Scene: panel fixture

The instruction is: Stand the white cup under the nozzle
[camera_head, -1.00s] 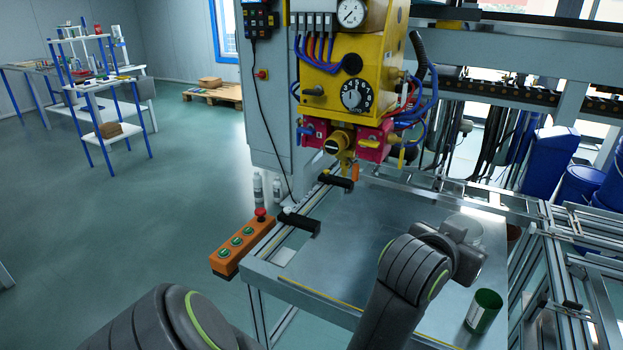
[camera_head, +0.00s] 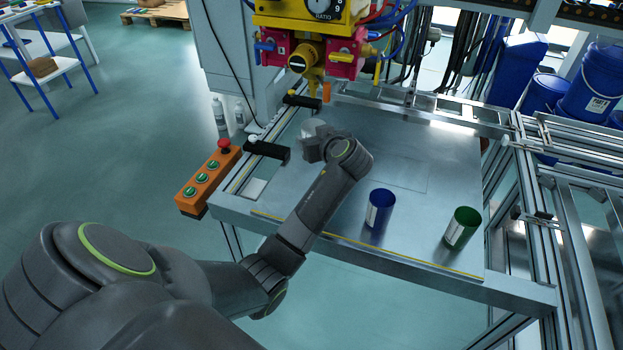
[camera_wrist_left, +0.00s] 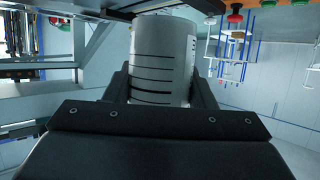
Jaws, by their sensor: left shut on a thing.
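The white cup (camera_head: 313,128) is small and partly hidden behind my left gripper (camera_head: 316,143) in the head view. In the left wrist view the white cup (camera_wrist_left: 163,58) shows large, with black level lines, between the two fingers of my left gripper (camera_wrist_left: 160,88), which is shut on it. The nozzle (camera_head: 314,84) hangs below the yellow and pink dispensing head. The cup is in front of and lower than the nozzle in the picture. I cannot tell whether its base touches the table. My right gripper is not in view.
A blue cup (camera_head: 380,209) and a green cup (camera_head: 461,228) stand on the metal table (camera_head: 400,150) to the right. Black bars (camera_head: 266,150) and (camera_head: 302,101) jut in at the left edge. An orange button box (camera_head: 208,181) is further left. The table's right middle is clear.

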